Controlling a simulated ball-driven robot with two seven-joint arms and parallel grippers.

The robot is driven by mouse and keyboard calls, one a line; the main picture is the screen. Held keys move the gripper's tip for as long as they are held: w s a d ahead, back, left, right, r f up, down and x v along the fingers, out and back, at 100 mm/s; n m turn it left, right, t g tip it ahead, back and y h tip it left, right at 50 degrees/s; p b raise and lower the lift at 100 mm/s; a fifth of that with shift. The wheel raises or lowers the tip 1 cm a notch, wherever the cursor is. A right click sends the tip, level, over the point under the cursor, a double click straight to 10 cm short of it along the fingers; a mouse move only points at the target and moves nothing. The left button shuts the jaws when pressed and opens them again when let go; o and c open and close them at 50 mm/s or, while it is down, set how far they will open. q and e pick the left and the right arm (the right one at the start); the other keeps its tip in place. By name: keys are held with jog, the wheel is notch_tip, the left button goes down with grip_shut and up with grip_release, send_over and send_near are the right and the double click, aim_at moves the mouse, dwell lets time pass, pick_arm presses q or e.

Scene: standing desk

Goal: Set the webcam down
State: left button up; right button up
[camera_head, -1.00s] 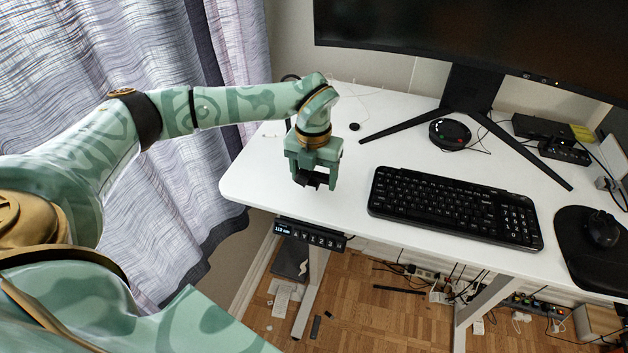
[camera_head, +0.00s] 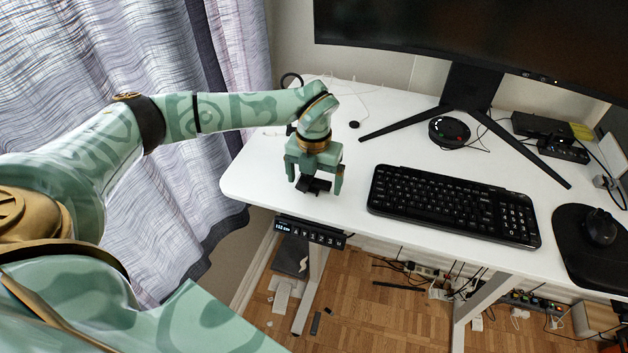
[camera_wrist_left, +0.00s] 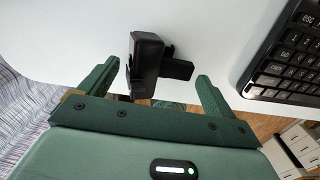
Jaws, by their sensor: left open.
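The webcam (camera_head: 314,185) is a small black block at the left front of the white desk (camera_head: 262,178), left of the keyboard. It also shows in the left wrist view (camera_wrist_left: 147,58), where its black body and a side piece are seen against the white desktop. My left gripper (camera_head: 316,186) is over it with its fingers pointing down. In the left wrist view the left gripper (camera_wrist_left: 158,82) is open, with a green finger on each side of the webcam and visible gaps between. The webcam appears to rest on the desktop near the front edge. My right gripper is not in view.
A black keyboard (camera_head: 454,206) lies to the right. A mouse (camera_head: 601,227) on a dark mat is at the far right. The monitor stand (camera_head: 468,92) and a round black device (camera_head: 449,132) are behind. The desktop left of the gripper is clear.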

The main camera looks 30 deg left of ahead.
aim_at(314, 184)
pick_arm(q)
notch_tip(314, 184, up, 11)
jog(key=b, duration=0.1)
dwell(1.5)
